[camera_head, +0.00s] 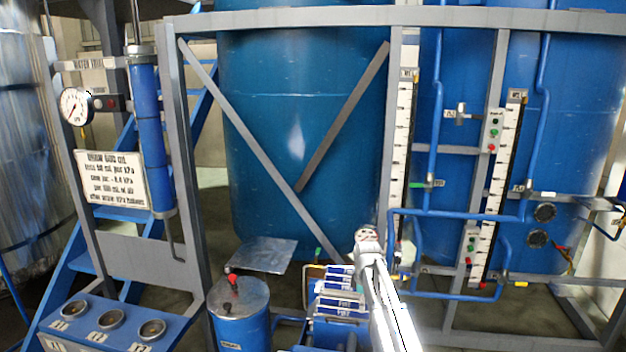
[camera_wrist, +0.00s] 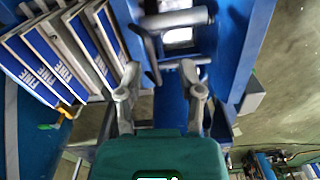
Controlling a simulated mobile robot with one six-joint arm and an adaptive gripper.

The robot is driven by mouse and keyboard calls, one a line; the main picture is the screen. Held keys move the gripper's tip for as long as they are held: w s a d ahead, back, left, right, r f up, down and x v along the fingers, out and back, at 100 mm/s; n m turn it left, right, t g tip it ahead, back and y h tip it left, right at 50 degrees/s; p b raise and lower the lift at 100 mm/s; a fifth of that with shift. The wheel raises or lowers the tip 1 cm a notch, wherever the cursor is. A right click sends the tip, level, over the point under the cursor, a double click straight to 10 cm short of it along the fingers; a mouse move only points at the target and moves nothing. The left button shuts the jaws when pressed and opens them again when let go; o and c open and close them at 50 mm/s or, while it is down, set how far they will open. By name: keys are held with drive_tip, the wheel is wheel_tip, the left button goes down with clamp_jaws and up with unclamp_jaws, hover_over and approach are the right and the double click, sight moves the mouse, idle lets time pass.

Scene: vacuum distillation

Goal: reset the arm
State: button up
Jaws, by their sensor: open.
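My gripper (camera_wrist: 162,92) shows in the wrist view, with its two grey fingers spread apart and nothing between them. Below and beyond the fingers is a blue frame with grey bars. In the head view my white arm (camera_head: 385,305) reaches up from the bottom edge, right of the middle. Its far end is near the foot of the grey rack. The fingers cannot be made out in the head view.
Blue and white labelled boxes (camera_head: 338,305) stand just left of my arm; they also show in the wrist view (camera_wrist: 62,50). A blue drum (camera_head: 240,315) with a red-topped lid is further left. Blue pipes (camera_head: 455,214), gauges and large blue tanks (camera_head: 300,120) stand behind.

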drive_tip(key=s+f+m+b, duration=0.2)
drive_tip(key=s+m, duration=0.2)
drive_tip(key=s, duration=0.5)
drive_tip(key=s+f+m+b, duration=0.3)
drive_tip(key=s+m, duration=0.2)
drive_tip(key=s, duration=0.4)
drive_tip(key=s+d+f+m+b, duration=0.1)
drive_tip(key=s+f+m+b, duration=0.2)
drive_tip(key=s, duration=0.6)
drive_tip(key=shift+f+m, duration=0.15)
drive_tip(key=shift+m, duration=0.95)
